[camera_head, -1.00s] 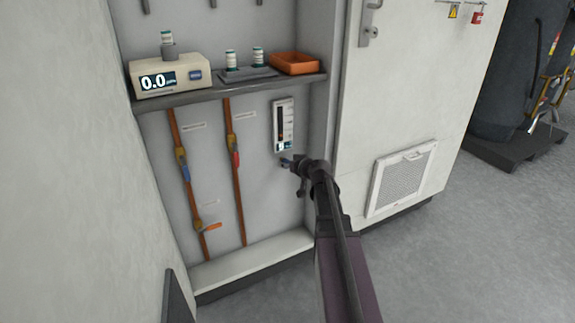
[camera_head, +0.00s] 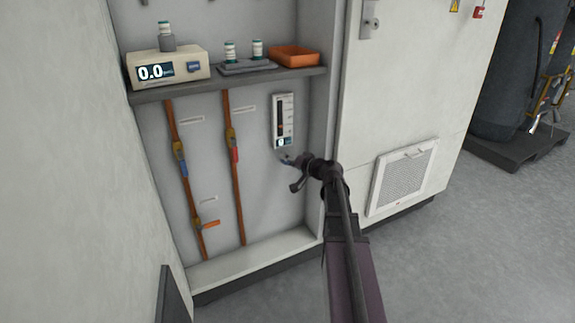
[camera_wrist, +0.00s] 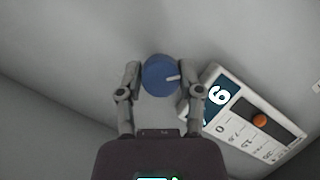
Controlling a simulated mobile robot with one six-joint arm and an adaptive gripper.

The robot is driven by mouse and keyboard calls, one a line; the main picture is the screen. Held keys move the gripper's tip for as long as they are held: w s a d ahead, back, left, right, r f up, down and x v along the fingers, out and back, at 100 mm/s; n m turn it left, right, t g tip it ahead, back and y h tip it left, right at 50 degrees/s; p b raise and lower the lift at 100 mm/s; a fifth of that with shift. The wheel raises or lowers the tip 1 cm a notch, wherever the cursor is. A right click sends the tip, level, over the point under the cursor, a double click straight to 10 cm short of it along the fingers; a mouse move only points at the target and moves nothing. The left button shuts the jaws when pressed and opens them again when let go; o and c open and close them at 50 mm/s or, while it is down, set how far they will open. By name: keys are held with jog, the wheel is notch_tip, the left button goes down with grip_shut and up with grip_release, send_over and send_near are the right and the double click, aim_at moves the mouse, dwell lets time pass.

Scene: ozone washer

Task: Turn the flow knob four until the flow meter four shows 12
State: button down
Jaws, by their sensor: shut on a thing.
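The flow meter (camera_head: 284,121) is a white upright panel on the cabinet's back wall, with a small display too small to read in the head view. In the wrist view the flow meter (camera_wrist: 248,122) appears tilted, with an orange float and a dark display. A white digit there looks like a 6 or 9; my right finger partly covers the display. The blue flow knob (camera_wrist: 159,76), with a white pointer mark, sits between my two fingers. My gripper (camera_wrist: 160,80) is shut on it. In the head view my gripper (camera_head: 290,160) is just below the meter.
A shelf (camera_head: 230,84) above carries a scale (camera_head: 168,69) reading 0.0, small bottles and an orange tray (camera_head: 294,56). Two copper pipes with valves (camera_head: 233,160) run down the wall left of the meter. The cabinet's side wall (camera_head: 315,120) is close on the right.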

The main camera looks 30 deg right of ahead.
jog(key=m+b, duration=0.1)
jog(key=m+t+y+b, duration=0.1)
jog(key=m, duration=0.1)
jog(key=m+b, duration=0.1)
jog(key=shift+f+m+t, duration=0.25)
jog(key=shift+m+t, duration=0.15)
jog(key=shift+w+r+m+t+y+b, duration=0.15)
jog(key=shift+m+t+b, duration=0.2)
jog(key=shift+m+b, duration=0.45)
jog(key=shift+s+f+m+t+y+b, duration=0.15)
jog(key=shift+m+t+b, duration=0.3)
jog(key=shift+m, duration=0.65)
jog(key=shift+w+r, duration=0.1)
jog(key=shift+r, duration=0.05)
jog(key=shift+c, duration=1.3)
grip_release()
